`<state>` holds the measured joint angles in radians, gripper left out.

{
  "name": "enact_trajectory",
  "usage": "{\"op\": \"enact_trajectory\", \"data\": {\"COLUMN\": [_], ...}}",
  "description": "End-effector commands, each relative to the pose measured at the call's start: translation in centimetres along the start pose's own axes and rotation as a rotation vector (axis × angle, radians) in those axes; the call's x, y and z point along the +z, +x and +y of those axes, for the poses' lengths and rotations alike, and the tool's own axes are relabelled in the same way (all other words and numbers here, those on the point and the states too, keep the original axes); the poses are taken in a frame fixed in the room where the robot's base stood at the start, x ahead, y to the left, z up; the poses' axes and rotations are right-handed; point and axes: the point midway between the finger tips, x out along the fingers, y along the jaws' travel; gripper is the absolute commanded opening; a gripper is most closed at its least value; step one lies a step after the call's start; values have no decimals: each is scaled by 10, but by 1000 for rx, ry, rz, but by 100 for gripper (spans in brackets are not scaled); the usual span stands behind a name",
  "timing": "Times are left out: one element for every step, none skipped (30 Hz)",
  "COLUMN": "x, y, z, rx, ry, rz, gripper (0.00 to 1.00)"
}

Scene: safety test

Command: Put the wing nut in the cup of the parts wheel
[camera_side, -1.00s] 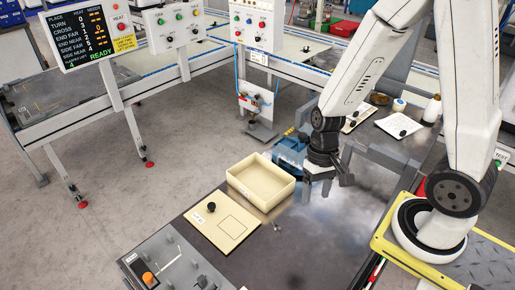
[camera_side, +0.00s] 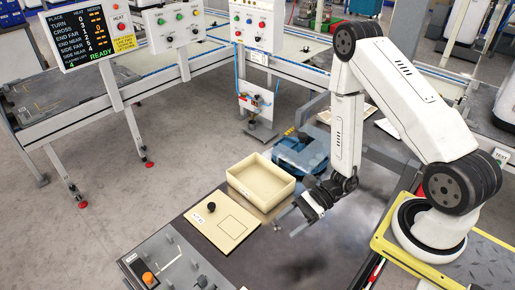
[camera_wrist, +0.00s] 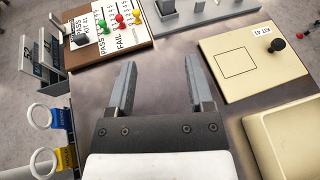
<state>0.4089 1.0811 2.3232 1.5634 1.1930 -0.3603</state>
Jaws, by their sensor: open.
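My gripper (camera_side: 286,222) is low over the dark table, in front of the cream tray. In the wrist view its two grey fingers (camera_wrist: 160,78) are spread wide, with only bare table visible between them. I cannot clearly make out the wing nut now; in the side view any small grey piece near the fingertips blends with them. A blue unit (camera_side: 296,152) stands behind the cream tray, partly behind my arm. I cannot tell whether it is the parts wheel, and I see no cup on it.
The cream tray (camera_side: 234,187) looks empty. Beside it lies a cream kit board (camera_side: 220,236) with a black knob (camera_side: 211,207); the board also shows in the wrist view (camera_wrist: 262,77). A grey panel (camera_side: 160,262) is at the front left. A pass/fail board (camera_wrist: 77,49) carries coloured knobs.

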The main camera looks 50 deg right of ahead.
Motion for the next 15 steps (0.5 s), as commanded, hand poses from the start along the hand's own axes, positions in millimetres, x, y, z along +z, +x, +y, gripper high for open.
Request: {"op": "enact_trajectory", "data": {"x": [-9, -14, -21, -26, -32, -40, -46, -52, -61, -68, -74, -83, -89, -95, -102], "y": [1, 1, 0, 0, -1, -2, -3, -4, -7, -8, -10, -13, -15, -17, -20], "z": [-3, -5, -8, -11, -13, -16, -17, -18, -20, -21, -21, -21, -21, -21, -20], "rx": [-63, -102, -155, -196, -235, -288, -329, -368, -423, -464, -502, -552, -589, -622, -663], "ry": [50, 74, 104, 126, 149, 177, 198, 219, 245, 262, 280, 303, 318, 331, 346], "rz": [-13, -19, -24, -28, -30, -32, -32, -31, -27, -24, -19, -11, -5, 3, 12], "gripper": [67, 67, 67, 67, 67, 67, 67, 67, 67, 67, 67, 67, 67, 67, 67]}}
